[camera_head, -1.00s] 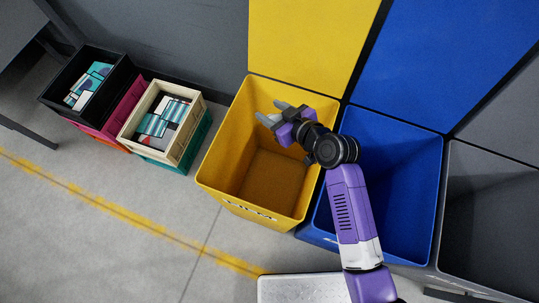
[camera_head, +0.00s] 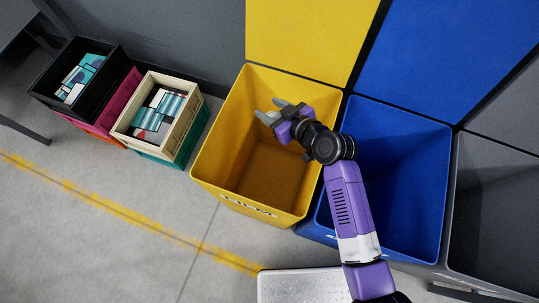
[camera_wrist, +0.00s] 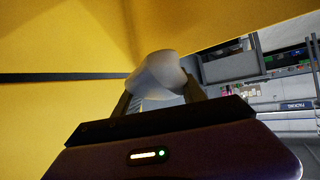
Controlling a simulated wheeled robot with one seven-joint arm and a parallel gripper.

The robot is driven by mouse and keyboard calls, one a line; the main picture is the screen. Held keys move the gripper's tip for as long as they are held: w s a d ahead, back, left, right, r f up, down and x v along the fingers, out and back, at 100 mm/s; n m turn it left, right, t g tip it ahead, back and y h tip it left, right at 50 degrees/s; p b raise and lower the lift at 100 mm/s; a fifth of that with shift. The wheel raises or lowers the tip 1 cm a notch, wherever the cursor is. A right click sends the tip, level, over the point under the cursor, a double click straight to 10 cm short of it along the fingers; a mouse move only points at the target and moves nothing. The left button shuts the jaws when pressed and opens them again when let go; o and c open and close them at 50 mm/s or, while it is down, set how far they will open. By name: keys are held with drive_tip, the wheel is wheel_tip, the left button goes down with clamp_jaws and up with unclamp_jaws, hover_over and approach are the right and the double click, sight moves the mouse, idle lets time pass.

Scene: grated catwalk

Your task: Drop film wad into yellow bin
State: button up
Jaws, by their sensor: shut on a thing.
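In the wrist view my gripper (camera_wrist: 160,95) is shut on a pale, whitish film wad (camera_wrist: 158,72), held between the two fingers. In the head view the wad is hard to tell from the grey fingers. The yellow bin also fills the left of the wrist view (camera_wrist: 60,110).
A blue bin (camera_head: 425,215) stands right of the yellow one, under my arm, and a grey bin (camera_head: 490,215) is further right. A black crate (camera_head: 50,95) and a cream crate (camera_head: 125,133) with boxes stand at left. Yellow and blue panels rise behind the bins.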

drive_tip(key=o, duration=1.4)
drive_tip(key=shift+s+d, duration=0.1)
drive_tip(key=v, duration=0.7)
drive_tip(key=shift+s+d+r, duration=0.15)
drive_tip(key=shift+s+r, duration=0.05)
